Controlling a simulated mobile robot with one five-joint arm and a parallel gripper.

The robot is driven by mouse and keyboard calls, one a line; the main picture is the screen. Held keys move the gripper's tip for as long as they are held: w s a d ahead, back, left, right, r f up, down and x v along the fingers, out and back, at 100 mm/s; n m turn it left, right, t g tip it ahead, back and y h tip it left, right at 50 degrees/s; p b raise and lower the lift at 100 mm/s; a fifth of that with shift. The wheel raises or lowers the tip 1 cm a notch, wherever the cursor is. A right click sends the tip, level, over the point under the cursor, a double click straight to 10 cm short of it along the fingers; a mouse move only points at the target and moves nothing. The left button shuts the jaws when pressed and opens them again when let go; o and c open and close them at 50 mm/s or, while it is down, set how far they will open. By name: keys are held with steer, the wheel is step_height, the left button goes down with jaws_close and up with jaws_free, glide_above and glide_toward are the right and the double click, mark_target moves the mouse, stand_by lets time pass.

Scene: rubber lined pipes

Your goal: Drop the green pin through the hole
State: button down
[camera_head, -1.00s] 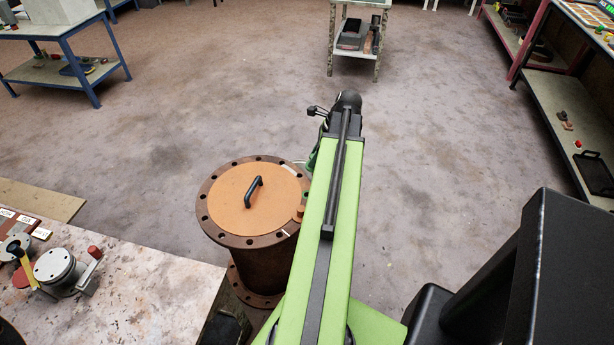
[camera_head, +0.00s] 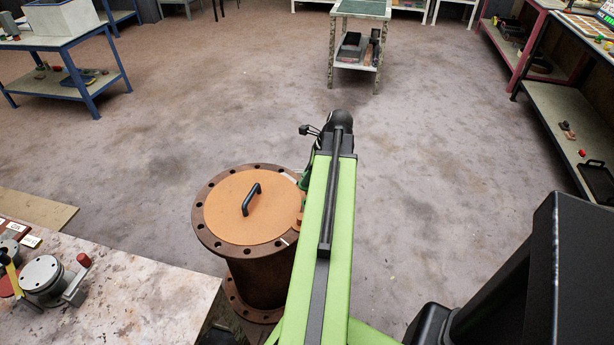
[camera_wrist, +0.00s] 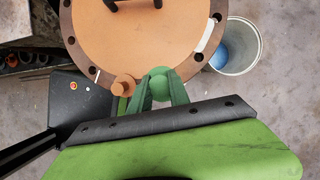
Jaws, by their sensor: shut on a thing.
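The green pin (camera_wrist: 159,80) shows a rounded green head in the wrist view, between the two green fingers of my gripper (camera_wrist: 160,88). My gripper is shut on it. The pin's lower part is hidden, so I cannot tell whether it is in a hole. A rusty pipe flange (camera_head: 209,237) with several rim holes stands upright, topped by an orange disc (camera_head: 230,215) with a black handle. My gripper is at the flange's right edge in the head view, mostly hidden by my arm. In the wrist view the pin overlaps the flange's near rim (camera_wrist: 198,66).
A small orange knob (camera_wrist: 123,86) sits at the disc's edge, close left of my fingers. A table with valve parts (camera_head: 130,290) is at left.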

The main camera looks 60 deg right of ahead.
steer(key=shift+f+b, duration=3.9)
steer(key=shift+f, duration=0.35)
steer(key=shift+f+b, duration=0.3)
steer(key=c, duration=1.1)
jaws_free()
steer(key=shift+c, duration=0.2)
steer(key=shift+r, duration=0.15)
steer(key=p+v, duration=1.6)
steer(key=v, duration=0.1)
steer(key=shift+r, duration=0.15)
